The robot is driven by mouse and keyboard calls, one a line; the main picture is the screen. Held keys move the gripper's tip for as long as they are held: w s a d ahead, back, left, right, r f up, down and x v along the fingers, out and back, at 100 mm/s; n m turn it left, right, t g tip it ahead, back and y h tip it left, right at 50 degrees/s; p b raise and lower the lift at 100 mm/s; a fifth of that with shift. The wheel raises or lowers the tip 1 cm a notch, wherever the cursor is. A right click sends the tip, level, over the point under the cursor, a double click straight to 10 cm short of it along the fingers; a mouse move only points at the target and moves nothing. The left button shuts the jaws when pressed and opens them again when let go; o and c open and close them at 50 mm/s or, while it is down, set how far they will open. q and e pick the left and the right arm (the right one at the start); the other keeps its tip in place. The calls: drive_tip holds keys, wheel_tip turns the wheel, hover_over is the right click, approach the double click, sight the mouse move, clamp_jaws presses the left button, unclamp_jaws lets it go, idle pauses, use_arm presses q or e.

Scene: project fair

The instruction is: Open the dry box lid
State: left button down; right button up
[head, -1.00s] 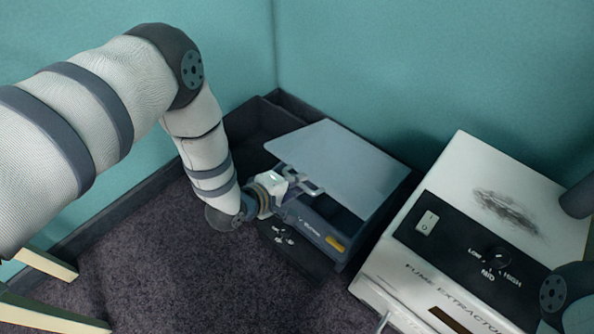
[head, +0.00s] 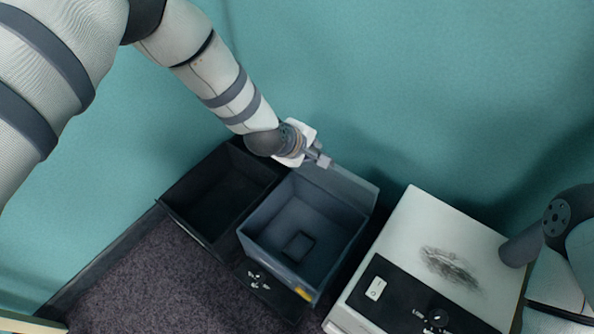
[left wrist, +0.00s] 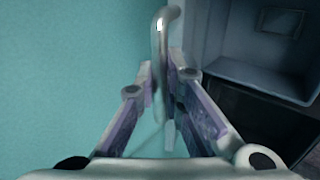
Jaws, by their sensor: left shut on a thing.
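The dry box (head: 254,243) is a blue-grey box with a yellow label on its front edge. Its lid (head: 350,186) is swung up and back at the far side, so the inside shows. A small dark rectangular pad (head: 298,246) lies on the box floor. My left gripper (head: 322,159) is at the lid's raised edge by the wall. In the left wrist view my left gripper (left wrist: 163,80) is shut on the lid's metal handle (left wrist: 162,40), which stands between the fingers. The box interior (left wrist: 262,50) shows at upper right there. My right gripper is out of view.
An open black bin (head: 180,212) stands directly left of the box. The white fume extractor (head: 400,235) stands close on the right. The teal wall (head: 330,70) is close behind the lid. Dark carpeted surface (head: 150,275) is clear at front left.

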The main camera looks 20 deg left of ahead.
use_arm(q)
drive_tip(key=w+d+r+b, duration=0.1)
drive_tip(key=w+d, duration=0.1)
drive_tip(key=w, duration=0.5)
drive_tip(key=shift+d+r+b, duration=0.25)
drive_tip(key=shift+r+b, duration=0.05)
drive_tip(key=shift+r, duration=0.05)
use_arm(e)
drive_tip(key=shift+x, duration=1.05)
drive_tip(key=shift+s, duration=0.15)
use_arm(q)
drive_tip(key=c, duration=1.7)
unclamp_jaws()
drive_tip(key=shift+s, duration=0.1)
drive_tip(key=v, duration=1.2)
